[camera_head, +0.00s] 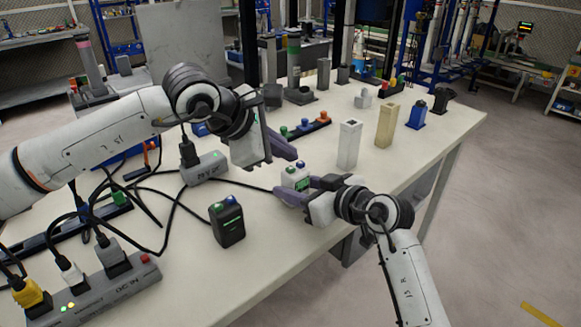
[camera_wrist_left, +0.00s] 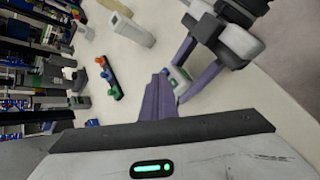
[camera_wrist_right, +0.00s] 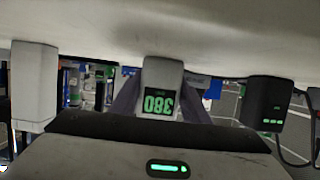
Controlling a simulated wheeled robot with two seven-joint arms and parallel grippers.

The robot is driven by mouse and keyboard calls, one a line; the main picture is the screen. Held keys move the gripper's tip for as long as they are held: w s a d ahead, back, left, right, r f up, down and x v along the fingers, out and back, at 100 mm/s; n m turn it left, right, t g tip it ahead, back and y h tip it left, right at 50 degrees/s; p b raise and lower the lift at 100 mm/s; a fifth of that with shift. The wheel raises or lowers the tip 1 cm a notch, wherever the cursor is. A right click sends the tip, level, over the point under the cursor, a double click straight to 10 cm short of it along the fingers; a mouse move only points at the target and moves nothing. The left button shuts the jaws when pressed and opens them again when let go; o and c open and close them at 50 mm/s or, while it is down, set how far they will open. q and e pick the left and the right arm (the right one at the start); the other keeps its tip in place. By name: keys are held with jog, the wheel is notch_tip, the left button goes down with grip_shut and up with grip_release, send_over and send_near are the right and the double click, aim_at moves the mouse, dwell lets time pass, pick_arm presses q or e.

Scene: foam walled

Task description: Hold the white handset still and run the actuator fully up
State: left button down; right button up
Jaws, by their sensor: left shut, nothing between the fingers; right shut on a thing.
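The white handset (camera_head: 295,174) stands near the table's front edge, with a blue and a green button on top. In the right wrist view its face (camera_wrist_right: 162,76) shows a green display, upside down, that reads 380. My right gripper (camera_head: 296,190) is shut on the handset's body. My left gripper (camera_head: 286,150) is shut and empty, just above and left of the handset; its purple fingers lie together in the left wrist view (camera_wrist_left: 160,98). Columns with a green band (camera_head: 294,62) and a pink band (camera_head: 90,62) stand farther back; I cannot tell which is the actuator.
A black handset (camera_head: 227,224) stands to the left, among cables. A grey connector box (camera_head: 204,169) lies behind it, and a power strip (camera_head: 110,290) at front left. A white block (camera_head: 349,146) and a beige block (camera_head: 386,125) stand to the right. The front table middle is clear.

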pick_arm(q)
notch_tip(320, 180, up, 5)
dwell(0.5)
dwell(0.4)
pick_arm(e)
jog(key=o, duration=1.2)
